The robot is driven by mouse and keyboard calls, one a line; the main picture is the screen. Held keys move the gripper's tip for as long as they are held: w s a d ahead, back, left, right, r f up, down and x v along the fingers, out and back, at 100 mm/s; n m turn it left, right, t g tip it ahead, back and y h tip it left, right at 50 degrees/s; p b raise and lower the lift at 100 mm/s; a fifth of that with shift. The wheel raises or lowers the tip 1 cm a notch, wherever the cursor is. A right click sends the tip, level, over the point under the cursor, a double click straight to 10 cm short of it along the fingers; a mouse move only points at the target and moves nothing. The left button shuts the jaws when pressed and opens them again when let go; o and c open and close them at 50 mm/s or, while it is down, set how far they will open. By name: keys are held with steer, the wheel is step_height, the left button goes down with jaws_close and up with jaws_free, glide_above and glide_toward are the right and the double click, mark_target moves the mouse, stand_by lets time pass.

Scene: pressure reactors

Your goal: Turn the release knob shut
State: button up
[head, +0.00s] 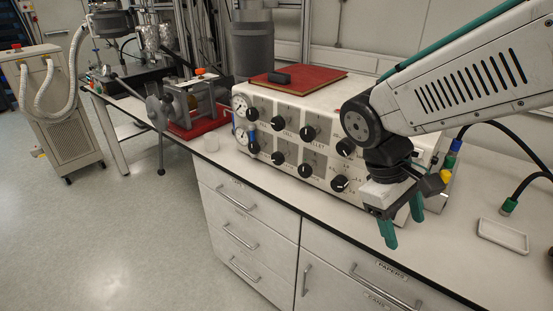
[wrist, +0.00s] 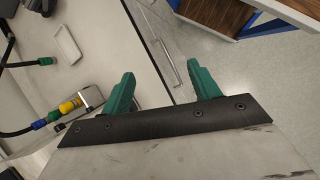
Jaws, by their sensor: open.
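The white control box (head: 300,165) stands on the bench in the head view, with two rows of black knobs and two gauges at its left end. I cannot read which knob is the release knob; the labels are too small. One lower-row knob (head: 339,183) at the right has a pale mark. My gripper (head: 403,226) hangs in front of the box's right end, near the bench's front edge, with green fingers pointing down. It is open and empty. The wrist view shows both green fingers (wrist: 160,88) apart over the bench edge, with no knob between them. My arm hides the box's right end.
A red book (head: 325,84) with a small black object lies on the box. A white tray (head: 502,236) and hoses with coloured fittings (head: 447,165) are at the right. Drawers are below.

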steer(key=w+a+f+n+t+h, duration=0.25)
steer(key=w+a+n, duration=0.2)
steer(key=w, duration=0.25)
steer(key=w+a+f+n+t+h, duration=0.1)
steer(key=w+a+f+n+h, duration=0.3)
steer(key=w+a, duration=0.15)
steer(key=n+t, duration=1.3)
steer(key=n, duration=0.1)
glide_toward(276, 159)
steer(key=x, duration=0.3)
steer(key=shift+x, duration=3.85)
steer(key=c, duration=1)
